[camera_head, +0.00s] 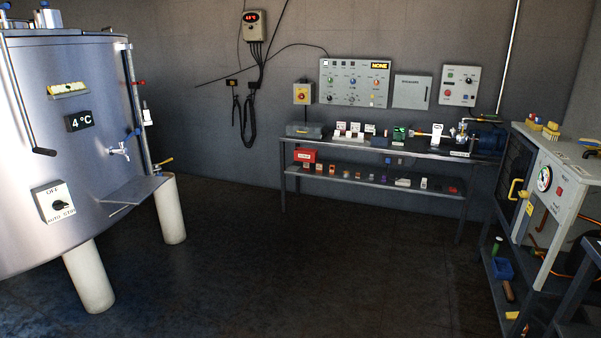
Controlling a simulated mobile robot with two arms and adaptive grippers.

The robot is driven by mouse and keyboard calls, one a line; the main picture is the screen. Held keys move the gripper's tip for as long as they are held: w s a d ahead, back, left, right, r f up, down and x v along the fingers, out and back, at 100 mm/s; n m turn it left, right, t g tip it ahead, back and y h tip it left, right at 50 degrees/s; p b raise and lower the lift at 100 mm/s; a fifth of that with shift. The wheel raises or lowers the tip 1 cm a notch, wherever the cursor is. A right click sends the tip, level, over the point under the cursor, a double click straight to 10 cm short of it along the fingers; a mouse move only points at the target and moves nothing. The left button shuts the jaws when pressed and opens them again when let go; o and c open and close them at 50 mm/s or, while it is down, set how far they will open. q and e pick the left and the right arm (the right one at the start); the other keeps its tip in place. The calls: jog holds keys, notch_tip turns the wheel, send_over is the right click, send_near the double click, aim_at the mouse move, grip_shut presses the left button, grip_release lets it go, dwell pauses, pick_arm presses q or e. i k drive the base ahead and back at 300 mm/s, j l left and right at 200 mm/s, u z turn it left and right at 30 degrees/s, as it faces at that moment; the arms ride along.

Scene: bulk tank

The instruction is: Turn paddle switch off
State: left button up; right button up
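A white switch box (43,199) is fixed low on the front of the steel tank at the left. Its plate reads OFF at the top and AUTO and STIR along the bottom. It has a black rotary knob (60,205). It is the switch on the tank that fits a stirring paddle, though no label reads "paddle". The knob is too small to tell surely which label it points to. Neither of my grippers is in view.
The steel tank (95,165) stands on white legs, with a tap and a 4 °C display. A bench (440,153) with small items stands at the back wall under control panels. A white machine (570,185) stands at the right. The dark floor between is clear.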

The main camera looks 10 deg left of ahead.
aim_at(58, 205)
jog(key=i+j+u, duration=0.1)
jog(key=i+u, duration=0.7)
jog(key=i+l+u, duration=0.25)
jog(key=i+u, duration=0.15)
jog(key=i, duration=0.1)
